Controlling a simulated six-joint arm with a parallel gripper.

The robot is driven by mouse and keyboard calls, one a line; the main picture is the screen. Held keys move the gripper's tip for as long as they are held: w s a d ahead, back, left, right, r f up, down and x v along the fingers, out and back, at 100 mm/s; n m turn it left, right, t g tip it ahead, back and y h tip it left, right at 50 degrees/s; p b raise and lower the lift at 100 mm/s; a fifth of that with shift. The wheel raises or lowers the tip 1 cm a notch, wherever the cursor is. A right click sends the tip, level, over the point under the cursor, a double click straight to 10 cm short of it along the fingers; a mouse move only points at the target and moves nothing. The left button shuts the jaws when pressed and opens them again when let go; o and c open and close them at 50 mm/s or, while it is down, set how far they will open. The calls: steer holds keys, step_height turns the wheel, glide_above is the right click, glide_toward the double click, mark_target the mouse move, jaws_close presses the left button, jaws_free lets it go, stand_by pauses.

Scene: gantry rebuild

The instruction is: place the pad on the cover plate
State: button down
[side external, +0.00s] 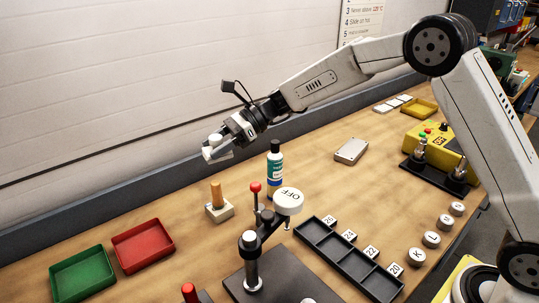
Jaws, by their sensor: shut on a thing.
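My gripper (216,150) is at the left end of my arm, raised above the back of the bench. It is shut on a small pale thing (215,139), which looks like the pad; the fingers partly hide it, and its outline is hard to tell.
Red (143,246) and green (83,275) trays lie left. Bench around the plate is clear.

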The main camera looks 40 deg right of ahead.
steer(key=d+m+t+h, duration=0.5)
steer(key=d+m+t, duration=0.3)
steer(key=d, duration=1.8)
steer(key=s+d+m+t+h, duration=0.2)
steer(key=s+d+m+h, duration=0.3)
steer(key=d, duration=0.5)
steer(key=s+d+m+t+h, duration=0.1)
steer(key=s+d+m+h, duration=0.2)
steer(key=s+d, duration=0.6)
step_height(320, 180, down, 6)
steer(key=w+d, duration=0.1)
steer(key=w, duration=0.1)
steer(key=shift+d+r, duration=0.1)
steer(key=shift+d, duration=0.05)
